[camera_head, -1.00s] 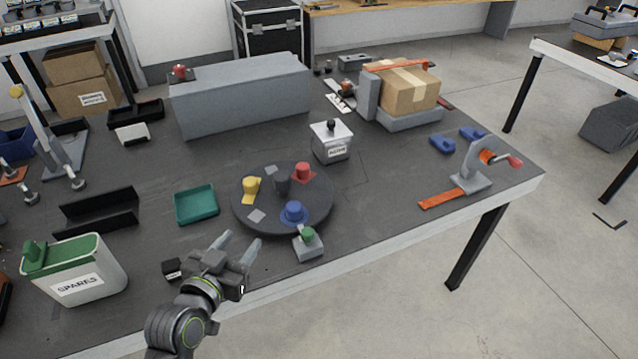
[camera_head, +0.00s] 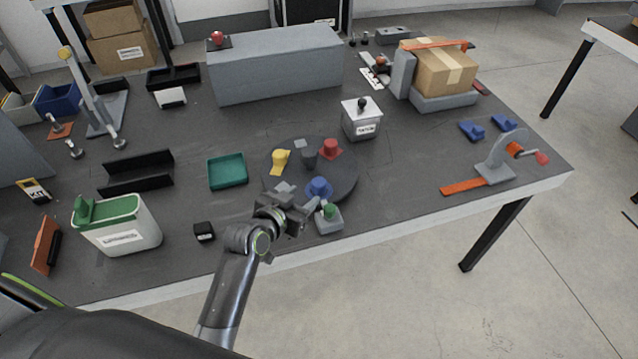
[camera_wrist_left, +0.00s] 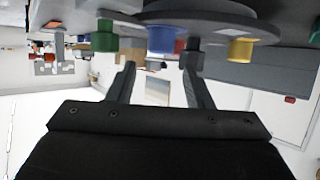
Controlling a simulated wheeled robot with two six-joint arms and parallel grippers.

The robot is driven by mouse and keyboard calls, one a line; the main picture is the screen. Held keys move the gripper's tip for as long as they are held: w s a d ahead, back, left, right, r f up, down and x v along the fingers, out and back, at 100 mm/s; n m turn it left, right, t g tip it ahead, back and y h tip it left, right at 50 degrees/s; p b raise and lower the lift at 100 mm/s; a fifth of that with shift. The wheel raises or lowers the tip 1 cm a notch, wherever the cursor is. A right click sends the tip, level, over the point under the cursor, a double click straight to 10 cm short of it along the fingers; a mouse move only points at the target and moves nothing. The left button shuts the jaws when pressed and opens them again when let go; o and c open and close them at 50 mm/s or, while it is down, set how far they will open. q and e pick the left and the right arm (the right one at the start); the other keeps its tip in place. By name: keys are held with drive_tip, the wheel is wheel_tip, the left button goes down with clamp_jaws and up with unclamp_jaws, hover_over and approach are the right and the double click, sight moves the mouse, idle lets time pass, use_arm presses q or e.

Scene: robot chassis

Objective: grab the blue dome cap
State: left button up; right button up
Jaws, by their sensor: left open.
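The blue dome cap (camera_head: 319,186) sits on the near edge of the round dark turntable (camera_head: 345,185). My left gripper (camera_head: 306,203) is just to its near left, partly overlapping the cap's lower edge in the head view; whether they touch is unclear. In the left wrist view, which looks upside down, the blue cap (camera_wrist_left: 162,40) shows beyond and between the two spread fingers of the gripper (camera_wrist_left: 158,75). The gripper is open and empty. My right gripper is not in view.
A grey block with a green knob (camera_head: 329,219) stands right beside my left gripper. The turntable also carries yellow (camera_head: 280,160), red (camera_head: 331,148) and dark pieces. A green tray (camera_head: 227,172) and a small black box (camera_head: 204,231) lie to the left.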

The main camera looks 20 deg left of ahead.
sight(315, 187)
use_arm(q)
drive_tip(key=shift+p+x, duration=0.55)
drive_tip(key=shift+x, duration=3.3)
drive_tip(key=c, duration=0.7)
